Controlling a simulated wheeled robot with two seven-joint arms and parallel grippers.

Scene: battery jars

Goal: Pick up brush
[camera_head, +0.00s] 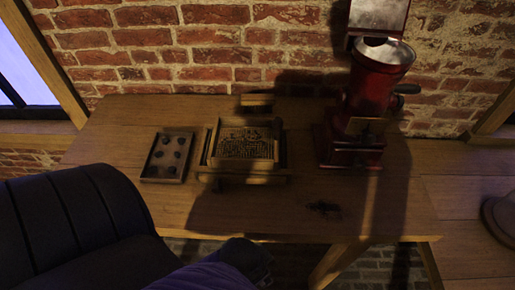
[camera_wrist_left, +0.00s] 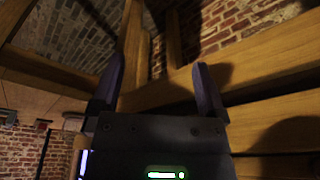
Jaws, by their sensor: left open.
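I cannot make out a brush with certainty. A short wooden piece (camera_head: 257,100) lies at the back of the table behind a wooden box (camera_head: 243,178); it may be the brush, but it is too small and dark to tell. My left gripper shows in the left wrist view (camera_wrist_left: 160,88) with its two purple-grey fingers apart and nothing between them. It faces wooden beams (camera_wrist_left: 265,65) at close range. In the head view my dark left arm covers the lower left, in front of the table's near edge. My right gripper is not in view.
On the table (camera_head: 395,215) stand a shallow tray (camera_head: 152,178) with several dark pieces and a tall red grinder-like machine (camera_head: 372,90). Small dark bits (camera_head: 325,208) lie near the front. A brick wall (camera_head: 200,45) rises behind.

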